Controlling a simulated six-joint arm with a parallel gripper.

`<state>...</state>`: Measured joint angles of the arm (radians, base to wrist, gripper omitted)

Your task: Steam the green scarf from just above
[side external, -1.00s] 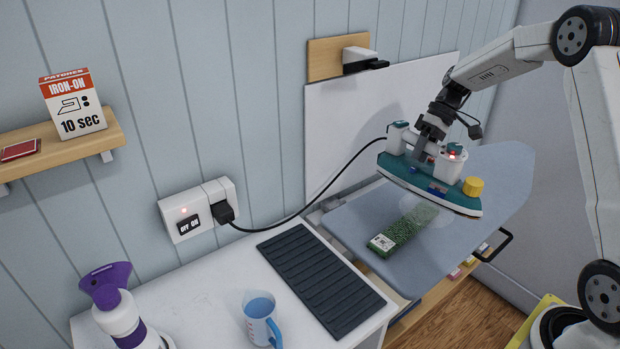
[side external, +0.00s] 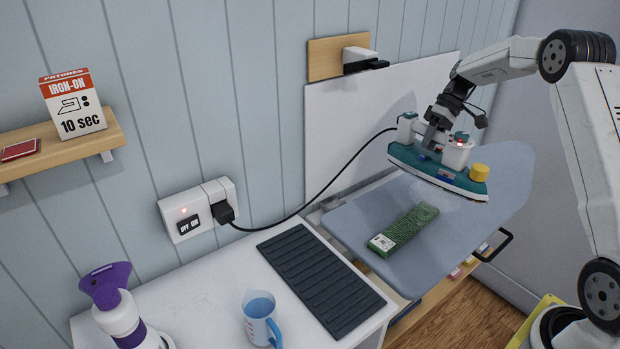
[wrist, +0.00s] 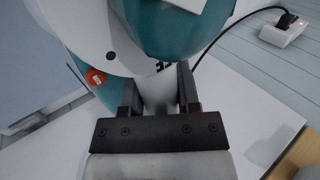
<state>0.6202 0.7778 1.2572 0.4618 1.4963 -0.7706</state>
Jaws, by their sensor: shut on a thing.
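A folded green patterned scarf (side external: 403,231) with a white label at its near end lies on the blue-grey ironing board (side external: 352,226). A teal and white iron (side external: 424,168) is held above the board, tilted, apart from the scarf and near its far end. A faint pale haze, seemingly steam, shows below the iron. My gripper (side external: 437,128) is shut on the iron's white handle; in the wrist view my gripper (wrist: 160,102) has a dark finger on each side of it. The iron's underside is hidden.
The iron's black cord runs to a wall socket (side external: 198,209) with a lit red light. A dark ribbed mat (side external: 318,280) and a measuring cup (side external: 260,318) of blue liquid are on the white counter. A white panel (side external: 345,125) stands behind the board.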

